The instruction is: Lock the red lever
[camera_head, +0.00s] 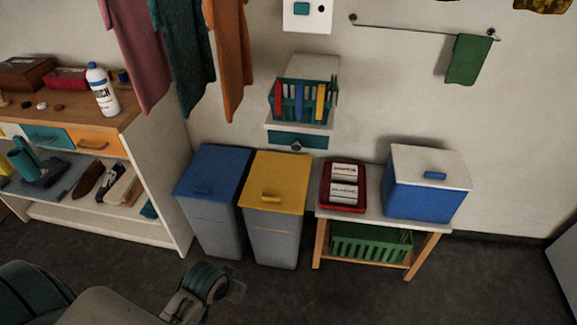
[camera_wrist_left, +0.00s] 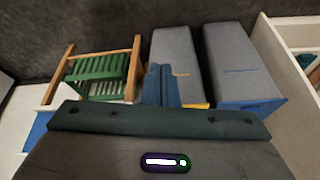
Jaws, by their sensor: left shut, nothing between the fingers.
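I cannot make out a red lever in either view. A white wall panel (camera_head: 307,16) with a teal square and a small dark knob is cut off by the top edge of the head view. My left arm comes in at the bottom left of the head view, with its gripper (camera_head: 236,290) low over the dark floor, in front of the bins and apart from them. In the left wrist view the left gripper's fingers (camera_wrist_left: 160,84) are together and empty. My right gripper is in neither view.
A blue-lidded bin (camera_head: 212,172) and a yellow-lidded bin (camera_head: 278,184) stand by the wall. Right of them is a low table (camera_head: 375,217) with a red tray (camera_head: 326,203) and a blue box (camera_head: 420,195). A shelf unit (camera_head: 165,165) is left. The floor in front is clear.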

